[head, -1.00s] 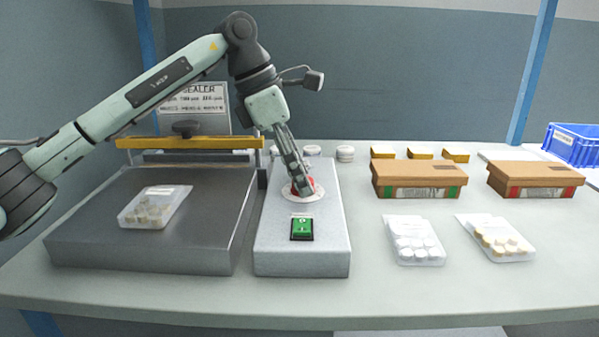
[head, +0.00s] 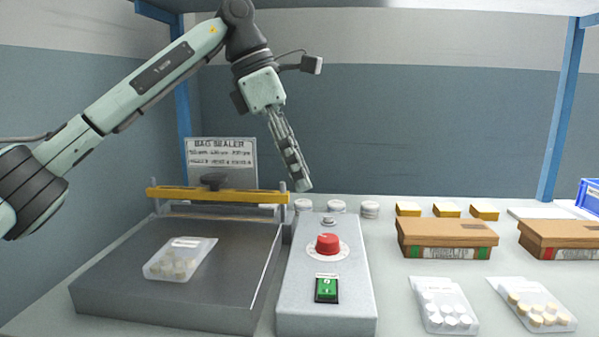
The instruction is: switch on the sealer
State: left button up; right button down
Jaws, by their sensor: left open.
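The bag sealer has a dark flat bed (head: 190,295) with a yellow sealing bar (head: 225,197) raised across its back. To its right is a grey control box (head: 326,262). On the box are a red knob (head: 327,243) on a white round plate and a green rocker switch (head: 327,289) in front of it. Whether the switch is pressed in is too small to tell. My left gripper (head: 303,185) is open and empty, pointing down above the back of the box, apart from the red knob. My right gripper is not in view.
A clear bag of tablets (head: 180,259) lies on the sealer bed. A sign (head: 222,158) stands behind the bar. White round lids (head: 336,206) are behind the box. Cartons (head: 446,236), more bags (head: 442,305) and a blue crate (head: 590,197) are to the right.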

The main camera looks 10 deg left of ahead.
aim_at(327, 287)
jog(key=k, duration=1.5)
